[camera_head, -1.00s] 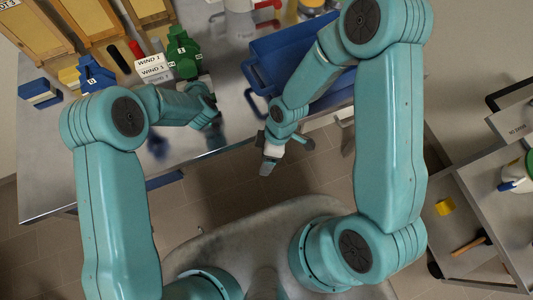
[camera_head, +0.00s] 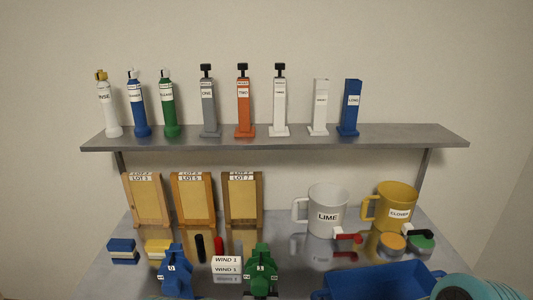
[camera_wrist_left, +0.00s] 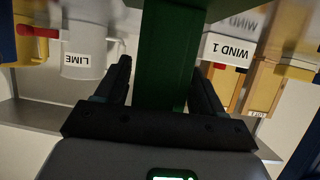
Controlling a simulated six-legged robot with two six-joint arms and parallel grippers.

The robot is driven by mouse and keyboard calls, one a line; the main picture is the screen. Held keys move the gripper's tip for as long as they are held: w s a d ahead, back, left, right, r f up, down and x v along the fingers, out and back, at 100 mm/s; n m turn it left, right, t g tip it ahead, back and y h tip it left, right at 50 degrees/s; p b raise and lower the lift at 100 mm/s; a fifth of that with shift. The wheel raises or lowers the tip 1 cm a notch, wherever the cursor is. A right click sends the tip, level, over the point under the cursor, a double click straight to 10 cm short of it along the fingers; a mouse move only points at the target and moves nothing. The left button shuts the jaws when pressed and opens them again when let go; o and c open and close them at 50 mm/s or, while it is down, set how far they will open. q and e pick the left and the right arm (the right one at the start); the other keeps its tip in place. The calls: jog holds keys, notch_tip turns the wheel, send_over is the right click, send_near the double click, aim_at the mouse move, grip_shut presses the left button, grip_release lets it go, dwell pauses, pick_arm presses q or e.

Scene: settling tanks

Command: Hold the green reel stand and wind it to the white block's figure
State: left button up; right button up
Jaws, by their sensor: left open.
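The green reel stand (camera_head: 261,268) stands on the metal table at the lower middle of the head view, its lower part cut off. The white block (camera_head: 227,262) beside it on the left reads WIND 1. In the left wrist view, upside down, the green stand's post (camera_wrist_left: 163,60) rises between the fingers of my left gripper (camera_wrist_left: 161,90). The gripper is open, with a gap visible on both sides of the post. The WIND 1 block (camera_wrist_left: 228,50) shows to its right there. My right gripper is out of view.
A blue reel stand (camera_head: 175,272) stands left of the block. A blue tray (camera_head: 380,284) lies to the right. The LIME jug (camera_head: 328,212) and a yellow jug (camera_head: 391,205) stand behind. Wooden frames (camera_head: 193,202) lean at the back, under a shelf (camera_head: 280,138) of bottles and posts.

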pick_arm(q)
jog(key=v, duration=1.1)
jog(key=shift+s, duration=0.35)
